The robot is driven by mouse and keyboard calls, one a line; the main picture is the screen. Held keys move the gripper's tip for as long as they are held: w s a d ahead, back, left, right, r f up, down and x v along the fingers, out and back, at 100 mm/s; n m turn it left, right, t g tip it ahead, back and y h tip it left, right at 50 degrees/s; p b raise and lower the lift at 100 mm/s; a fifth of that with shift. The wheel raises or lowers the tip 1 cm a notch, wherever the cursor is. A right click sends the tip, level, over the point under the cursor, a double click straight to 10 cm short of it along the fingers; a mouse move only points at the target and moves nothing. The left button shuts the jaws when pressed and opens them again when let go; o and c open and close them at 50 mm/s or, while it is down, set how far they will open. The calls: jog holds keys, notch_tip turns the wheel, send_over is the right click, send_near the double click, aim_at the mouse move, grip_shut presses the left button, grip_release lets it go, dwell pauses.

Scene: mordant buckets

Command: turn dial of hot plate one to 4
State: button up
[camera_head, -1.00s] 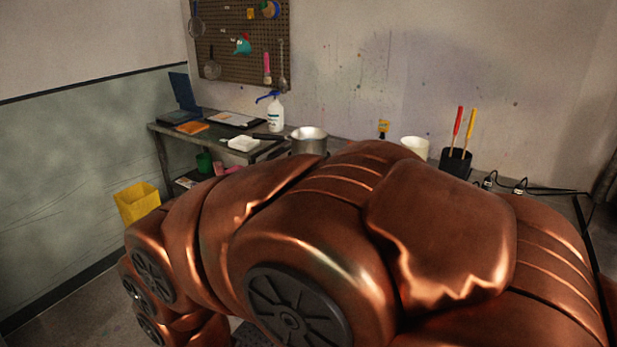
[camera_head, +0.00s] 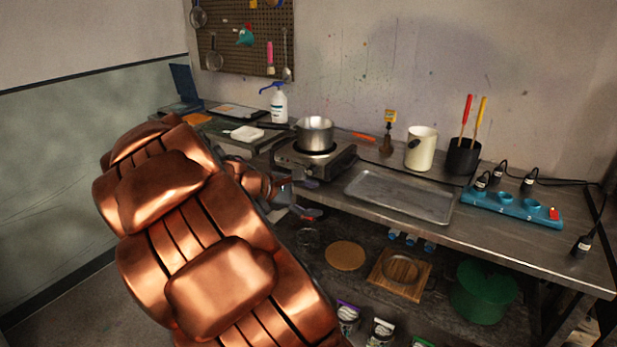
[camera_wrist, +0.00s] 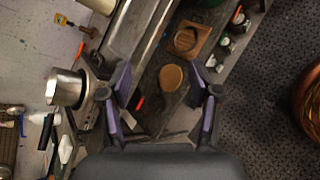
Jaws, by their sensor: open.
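One hot plate (camera_head: 332,168) stands on the metal bench in the head view, with a steel pot (camera_head: 314,133) on its burner. Its dial is too small and dark to make out. The wrist view, turned sideways, shows the pot (camera_wrist: 66,88) and the hot plate (camera_wrist: 90,112) at left. My gripper (camera_head: 312,199) is in front of and below the hot plate's front left, apart from it. In the wrist view my gripper (camera_wrist: 163,97) has its fingers spread with nothing between them.
A spray bottle (camera_head: 278,106) stands behind left. The lower shelf holds a round board (camera_head: 345,255) and a green pot (camera_head: 484,292).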

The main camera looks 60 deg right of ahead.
jog(key=w+d+n+h+b, duration=0.1)
jog(key=w+d+n+h, duration=0.3)
jog(key=d, duration=0.5)
jog(key=n+t+h+b, duration=0.25)
jog(key=n+t, duration=0.35)
jog(key=n, duration=0.6)
send_near(309, 172)
jog(key=d, duration=0.2)
jog(key=shift+w+d+f+p, duration=0.1)
jog(key=shift+d+p, duration=0.4)
jog(key=shift+d, duration=1.4)
jog(key=shift+w+d+f+p, duration=0.1)
jog(key=shift+d+p, duration=0.35)
jog(key=shift+d, duration=1.45)
jog(key=c, duration=1.1)
